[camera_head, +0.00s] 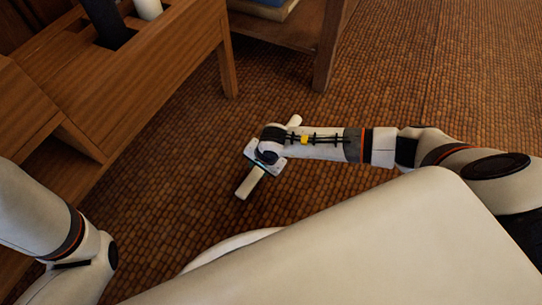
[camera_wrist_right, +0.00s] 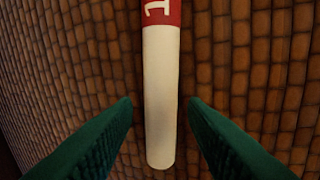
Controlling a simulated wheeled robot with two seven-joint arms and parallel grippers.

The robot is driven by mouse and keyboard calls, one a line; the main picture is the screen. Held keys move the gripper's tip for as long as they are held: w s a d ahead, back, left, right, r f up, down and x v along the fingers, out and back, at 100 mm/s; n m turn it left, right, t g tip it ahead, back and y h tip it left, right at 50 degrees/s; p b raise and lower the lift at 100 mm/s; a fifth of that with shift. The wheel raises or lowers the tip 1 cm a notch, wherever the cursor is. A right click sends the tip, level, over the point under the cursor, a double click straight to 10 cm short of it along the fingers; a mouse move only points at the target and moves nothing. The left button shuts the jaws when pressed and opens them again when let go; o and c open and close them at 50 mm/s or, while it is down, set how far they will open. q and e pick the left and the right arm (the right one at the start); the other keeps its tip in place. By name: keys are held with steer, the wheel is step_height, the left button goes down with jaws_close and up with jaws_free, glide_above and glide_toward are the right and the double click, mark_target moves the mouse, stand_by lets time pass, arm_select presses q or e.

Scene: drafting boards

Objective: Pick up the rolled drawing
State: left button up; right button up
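The rolled drawing (camera_head: 250,183) is a cream-white tube lying on the brown woven floor, with my right gripper (camera_head: 265,162) over its middle. Both of its ends show in the head view, on either side of the gripper. In the right wrist view the cream roll (camera_wrist_right: 160,70) runs down the middle, with a red band (camera_wrist_right: 161,12) bearing white lettering at the top. The two green fingers are spread on either side of it, with floor showing between each finger and the roll. My left arm shows at the left edge of the head view; its gripper is not visible.
A wooden desk (camera_head: 182,45) stands at the upper left with a white cylinder (camera_head: 148,8) and a dark object (camera_head: 106,22) on it. Another wooden piece (camera_head: 285,28) at the top holds a blue item (camera_head: 266,3). The floor around the roll is clear.

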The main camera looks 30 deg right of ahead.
mark_target(256, 174)
steer(key=b+x, duration=0.5)
steer(key=shift+s+a+f, duration=0.15)
steer(key=shift+s, duration=0.05)
steer(key=shift+c, duration=0.2)
steer(key=c, duration=0.6)
